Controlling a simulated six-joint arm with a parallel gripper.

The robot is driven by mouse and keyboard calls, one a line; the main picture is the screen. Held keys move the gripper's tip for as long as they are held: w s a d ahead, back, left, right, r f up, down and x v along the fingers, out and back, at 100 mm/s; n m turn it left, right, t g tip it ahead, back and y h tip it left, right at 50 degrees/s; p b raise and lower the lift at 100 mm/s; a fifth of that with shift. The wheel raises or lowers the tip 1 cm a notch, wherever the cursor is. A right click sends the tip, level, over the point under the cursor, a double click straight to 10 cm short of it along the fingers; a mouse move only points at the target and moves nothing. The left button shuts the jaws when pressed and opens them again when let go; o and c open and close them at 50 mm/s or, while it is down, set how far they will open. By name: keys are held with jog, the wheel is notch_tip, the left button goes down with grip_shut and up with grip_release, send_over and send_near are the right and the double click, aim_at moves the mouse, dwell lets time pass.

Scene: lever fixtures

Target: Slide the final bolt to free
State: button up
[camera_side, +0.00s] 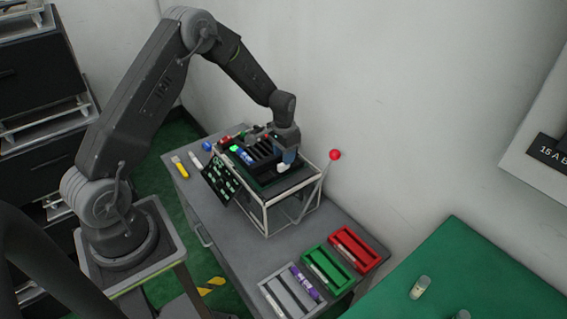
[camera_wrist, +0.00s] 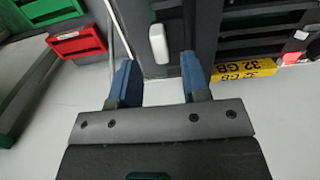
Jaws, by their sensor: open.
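My gripper (camera_wrist: 160,78) is open, its two blue fingers apart with nothing between their tips. In the wrist view, a pale rounded knob (camera_wrist: 158,43) on a dark unit (camera_wrist: 185,30) shows just beyond the gap between the fingers, apart from both; I cannot tell for sure whether it is the bolt. In the side view, my gripper (camera_side: 287,160) points down at the near-right end of the dark slotted unit (camera_side: 258,150) inside a white frame (camera_side: 265,212). The side view does not show the bolt clearly.
A red-ball lever (camera_side: 335,154) rises right of the frame. A black panel (camera_side: 218,182) with green pieces leans at its left. Grey (camera_side: 268,290), green (camera_side: 312,262) and red (camera_side: 372,262) trays stand on the grey table's near end. A yellow "32 GB" label (camera_wrist: 245,75) is beside the unit.

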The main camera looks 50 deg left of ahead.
aim_at(278, 162)
jog(key=shift+f, duration=1.95)
jog(key=shift+c, duration=0.2)
grip_shut()
jog(key=shift+d, duration=0.1)
